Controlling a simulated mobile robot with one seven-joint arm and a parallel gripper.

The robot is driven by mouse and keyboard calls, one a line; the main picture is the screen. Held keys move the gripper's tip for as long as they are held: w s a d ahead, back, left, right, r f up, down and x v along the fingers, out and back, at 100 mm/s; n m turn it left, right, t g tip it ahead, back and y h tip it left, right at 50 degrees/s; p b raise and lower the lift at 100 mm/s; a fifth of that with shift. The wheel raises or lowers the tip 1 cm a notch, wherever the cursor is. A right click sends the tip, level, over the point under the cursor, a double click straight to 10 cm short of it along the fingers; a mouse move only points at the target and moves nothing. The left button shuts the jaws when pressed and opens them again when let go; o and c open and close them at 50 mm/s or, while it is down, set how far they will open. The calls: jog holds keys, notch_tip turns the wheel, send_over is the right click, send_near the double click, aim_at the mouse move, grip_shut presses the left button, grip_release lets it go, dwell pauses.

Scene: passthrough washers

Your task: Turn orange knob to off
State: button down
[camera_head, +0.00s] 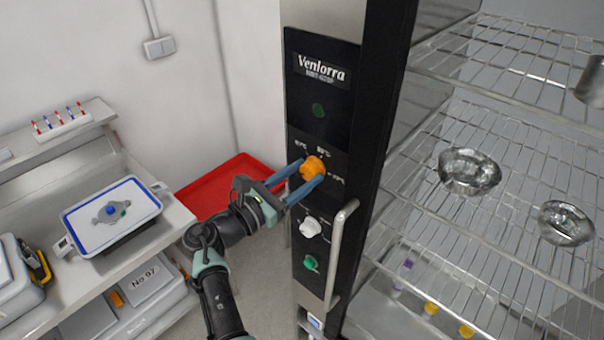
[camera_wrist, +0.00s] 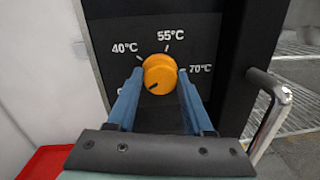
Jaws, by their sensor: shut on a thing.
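The orange knob (camera_head: 313,166) is on the black control panel (camera_head: 318,110) of the washer, between the top green indicator and the white knob. My gripper (camera_head: 309,173) reaches it from the left in the head view, with its blue fingers shut on either side of the knob. In the wrist view, the orange knob (camera_wrist: 160,72) sits between my gripper's fingertips (camera_wrist: 160,76). Its dark pointer mark is at the lower left, towards a partly hidden label by the left finger. The labels 40°C, 55°C and 70°C show around it.
A white knob (camera_head: 310,227) and a green button (camera_head: 310,262) are below. A vertical door handle (camera_head: 338,250) stands right of the panel, beside wire racks (camera_head: 480,210) with metal bowls. A red tray (camera_head: 215,190) and a shelf unit (camera_head: 150,235) are to the left.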

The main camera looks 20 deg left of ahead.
jog(key=shift+r, duration=0.1)
jog(key=shift+c, duration=1.4)
grip_release()
jog(key=shift+w, duration=0.1)
jog(key=b+v, duration=0.5)
jog(key=v, duration=0.8)
